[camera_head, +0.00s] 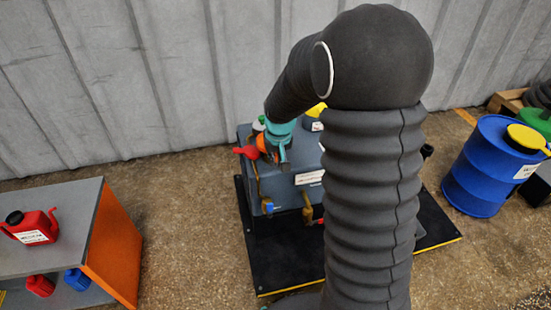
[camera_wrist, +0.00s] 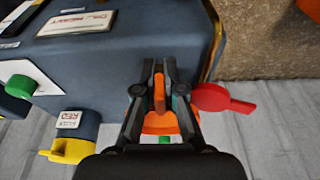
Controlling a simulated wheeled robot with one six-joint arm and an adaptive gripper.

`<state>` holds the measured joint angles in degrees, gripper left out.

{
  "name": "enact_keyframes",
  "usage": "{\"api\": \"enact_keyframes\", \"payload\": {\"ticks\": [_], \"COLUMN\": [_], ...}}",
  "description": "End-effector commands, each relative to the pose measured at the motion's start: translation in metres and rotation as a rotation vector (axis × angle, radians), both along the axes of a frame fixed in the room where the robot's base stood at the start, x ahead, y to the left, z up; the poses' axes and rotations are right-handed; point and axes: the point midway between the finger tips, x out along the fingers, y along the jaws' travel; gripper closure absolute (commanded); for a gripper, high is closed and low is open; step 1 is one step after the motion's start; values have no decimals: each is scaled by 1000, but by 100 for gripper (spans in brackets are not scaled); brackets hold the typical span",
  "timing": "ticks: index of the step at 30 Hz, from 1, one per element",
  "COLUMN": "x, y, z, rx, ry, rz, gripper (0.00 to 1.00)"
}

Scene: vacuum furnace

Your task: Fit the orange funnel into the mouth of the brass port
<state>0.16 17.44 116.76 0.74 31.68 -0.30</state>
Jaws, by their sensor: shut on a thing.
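My gripper (camera_wrist: 160,70) is shut on the orange funnel (camera_wrist: 160,122), with an upright orange part of it between the two fingers. In the head view, my gripper (camera_head: 281,152) is at the near left corner of the grey machine, and a bit of the orange funnel (camera_head: 262,143) shows beside it. Brass pipework (camera_head: 257,186) runs down the machine's near side below the funnel. The mouth of the brass port is hidden in both views, so I cannot tell whether the funnel sits in it or above it.
The grey machine (camera_wrist: 120,45) has a red lever (camera_wrist: 222,98) close beside my fingers, a green knob (camera_wrist: 22,87) and a yellow-capped neck (camera_wrist: 68,148). A bench (camera_head: 75,195) with red and blue cans stands left. A blue drum (camera_head: 480,170) stands right.

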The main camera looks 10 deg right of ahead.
Motion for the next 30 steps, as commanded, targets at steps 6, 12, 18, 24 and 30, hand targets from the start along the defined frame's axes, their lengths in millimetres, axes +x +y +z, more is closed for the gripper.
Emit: {"api": "enact_keyframes", "payload": {"ticks": [6, 12, 18, 24, 30], "x": [0, 0, 0, 0, -7], "y": [0, 0, 0, 0, 0], "z": [-2, -3, -3, 1, 27], "rx": [0, 0, 0, 0, 0], "ry": [0, 0, 0, -2, -4], "rz": [0, 0, 0, 0, 0], "gripper": [100, 70, 63, 63, 63]}}
